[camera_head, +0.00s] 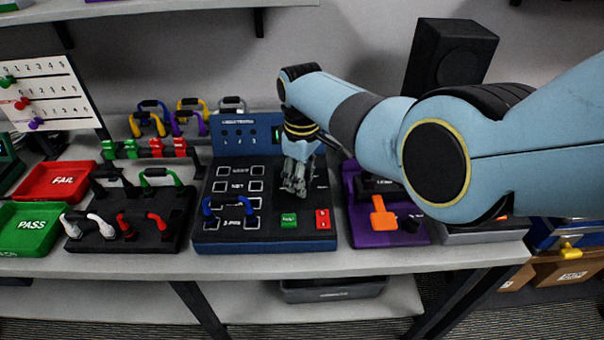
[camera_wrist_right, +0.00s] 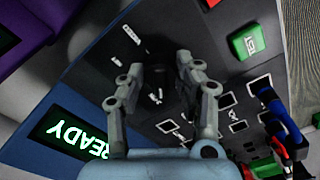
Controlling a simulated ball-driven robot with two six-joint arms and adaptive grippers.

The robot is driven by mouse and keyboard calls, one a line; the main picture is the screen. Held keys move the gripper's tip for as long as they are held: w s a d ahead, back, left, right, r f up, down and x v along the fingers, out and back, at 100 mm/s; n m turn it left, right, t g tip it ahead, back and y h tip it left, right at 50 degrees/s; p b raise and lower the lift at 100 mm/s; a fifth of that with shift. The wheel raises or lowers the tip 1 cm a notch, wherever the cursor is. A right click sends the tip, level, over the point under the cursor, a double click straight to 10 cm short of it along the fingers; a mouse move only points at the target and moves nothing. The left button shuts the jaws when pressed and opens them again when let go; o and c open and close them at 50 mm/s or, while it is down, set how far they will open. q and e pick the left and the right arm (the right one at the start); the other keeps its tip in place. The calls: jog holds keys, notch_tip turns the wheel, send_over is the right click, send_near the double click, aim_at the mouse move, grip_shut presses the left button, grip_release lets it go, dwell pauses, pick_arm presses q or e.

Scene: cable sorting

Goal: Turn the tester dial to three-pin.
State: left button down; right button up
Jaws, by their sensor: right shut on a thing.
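The tester (camera_head: 210,239) is a blue case with a black sloping face, standing mid-bench. In the wrist view its screen (camera_wrist_right: 78,136) glows green and reads READY. My right gripper (camera_head: 294,188) reaches down onto the right part of the face. In the wrist view its fingers (camera_wrist_right: 162,78) are closed on the dark dial (camera_wrist_right: 157,68), which is largely lost in shadow between them. White marks show around the dial, but I cannot tell its pointer setting. A blue-ended cable (camera_head: 231,206) lies on the lower left sockets. My left gripper is out of view.
A green button (camera_head: 289,220) and a red button (camera_head: 323,218) are below my gripper. A black cable tray (camera_head: 160,235) and the green PASS (camera_head: 30,232) and red FAIL (camera_head: 62,182) bins stand left. A purple station (camera_head: 400,236) stands right.

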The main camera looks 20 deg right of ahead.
jog(key=shift+m, duration=0.9)
jog(key=o, duration=1.2)
jog(key=shift+c, duration=0.2)
notch_tip(320, 180, up, 12)
